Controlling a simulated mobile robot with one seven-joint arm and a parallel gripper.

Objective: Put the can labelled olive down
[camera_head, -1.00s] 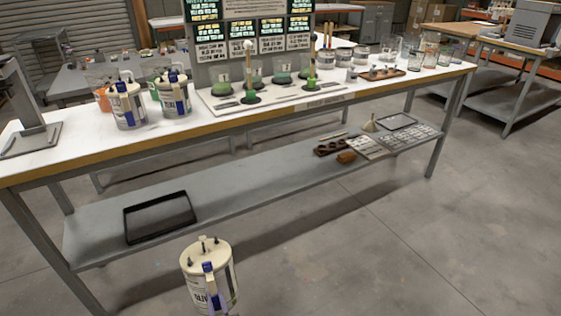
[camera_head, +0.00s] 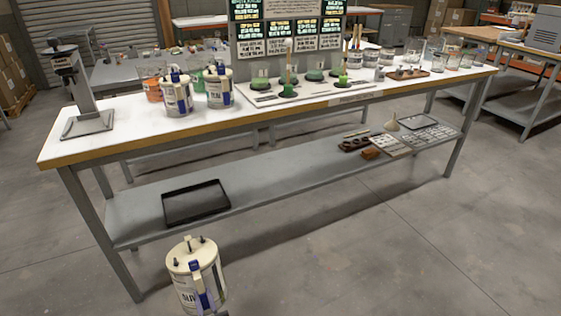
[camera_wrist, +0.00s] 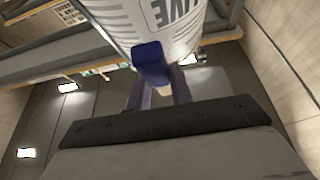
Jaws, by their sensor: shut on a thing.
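The olive can (camera_head: 196,278) is a white can with a cream lid and a label partly reading "OLIV". It is at the bottom of the head view, in front of the workbench and apart from it. In the wrist view the can (camera_wrist: 165,25) fills the top middle, with letters "LIVE" showing. My gripper (camera_wrist: 155,75) is shut on the can's blue handle part. Two similar cans, a left one (camera_head: 177,98) and a right one (camera_head: 219,90), stand on the white bench top.
The bench top (camera_head: 130,125) has free room left of the cans, near a grey stand (camera_head: 85,120). A colour display board (camera_head: 285,35) and jars are at the middle and right. The lower shelf (camera_head: 270,180) holds a black tray (camera_head: 195,203) and small items.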

